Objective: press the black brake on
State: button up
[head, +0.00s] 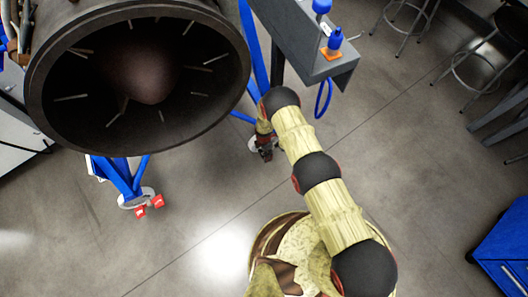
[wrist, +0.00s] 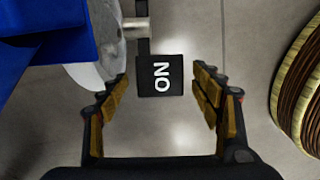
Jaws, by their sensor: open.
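The black brake (wrist: 160,76) is a flat dark pedal marked "ON" in white, on a short metal stem by a caster wheel (wrist: 92,62) in the wrist view. My gripper (wrist: 160,86) is open, with one finger to each side of the pedal in the picture. Nothing is held between the fingers. Whether they touch the pedal or hover over it I cannot tell. In the head view my gripper (head: 265,148) hangs low beside the caster under the blue stand leg, and the black brake cannot be made out there.
A large dark turbine cowl (head: 140,75) fills the upper left. Another blue leg (head: 122,178) has a caster with red pedals (head: 148,206). A grey bench (head: 318,50) stands behind my arm, and a blue cabinet (head: 503,250) at right. The middle floor is clear.

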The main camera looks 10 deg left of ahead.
jog(key=shift+c, duration=0.7)
jog(key=c, duration=1.5)
jog(key=shift+c, duration=0.3)
